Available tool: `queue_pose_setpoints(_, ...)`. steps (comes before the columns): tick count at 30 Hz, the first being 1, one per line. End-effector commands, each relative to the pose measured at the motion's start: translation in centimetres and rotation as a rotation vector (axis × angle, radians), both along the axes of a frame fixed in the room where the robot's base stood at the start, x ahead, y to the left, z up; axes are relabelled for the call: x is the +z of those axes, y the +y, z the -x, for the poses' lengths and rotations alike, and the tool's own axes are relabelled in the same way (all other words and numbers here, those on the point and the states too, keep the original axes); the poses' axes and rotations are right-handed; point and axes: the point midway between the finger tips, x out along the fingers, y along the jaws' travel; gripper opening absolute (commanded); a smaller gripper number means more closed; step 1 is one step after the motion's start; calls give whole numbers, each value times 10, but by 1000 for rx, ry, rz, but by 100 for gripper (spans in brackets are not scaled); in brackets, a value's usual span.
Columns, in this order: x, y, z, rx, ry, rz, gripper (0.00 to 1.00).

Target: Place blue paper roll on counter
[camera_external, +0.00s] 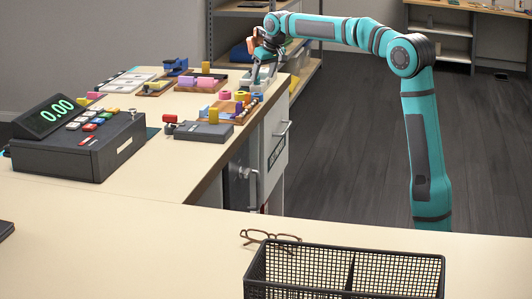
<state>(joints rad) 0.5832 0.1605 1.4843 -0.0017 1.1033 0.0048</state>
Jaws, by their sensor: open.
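My gripper (258,68) is at the far right end of the counter (95,205), pointing down close above some small grey and white items (258,79). It is small here, and its fingers look open with nothing clearly held. I cannot make out a blue paper roll for certain. A blue object (175,66) stands on the far part of the counter, but its shape looks more like a dispenser than a roll. Another blue shape (240,53) shows behind the gripper by the shelf. The arm and gripper hide part of that area.
A cash register (75,150) stands at the left. A black wire basket (345,272) and glasses (270,238) are in front. The near counter's middle is clear. Shelves (300,75) stand behind.

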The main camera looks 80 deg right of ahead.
Motion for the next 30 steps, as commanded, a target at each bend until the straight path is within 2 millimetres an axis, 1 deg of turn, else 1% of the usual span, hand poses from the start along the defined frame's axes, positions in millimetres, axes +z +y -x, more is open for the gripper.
queue_pose_setpoints(1,8,2,3,0,-1,1,62)
queue_pose_setpoints(3,17,4,6,0,-1,1,62)
queue_pose_setpoints(8,31,7,10,0,-1,1,62)
queue_pose_setpoints(12,35,8,12,0,0,0,62)
queue_pose_setpoints(17,35,8,12,0,1,-1,62)
queue_pose_setpoints(20,36,11,13,3,-4,3,62)
queue_pose_setpoints(23,43,26,16,18,-27,18,62)
queue_pose_setpoints(26,56,55,22,47,-74,47,62)
queue_pose_setpoints(27,62,69,26,62,-97,60,62)
queue_pose_setpoints(29,70,91,32,84,-136,82,62)
queue_pose_setpoints(30,75,106,37,101,-160,95,62)
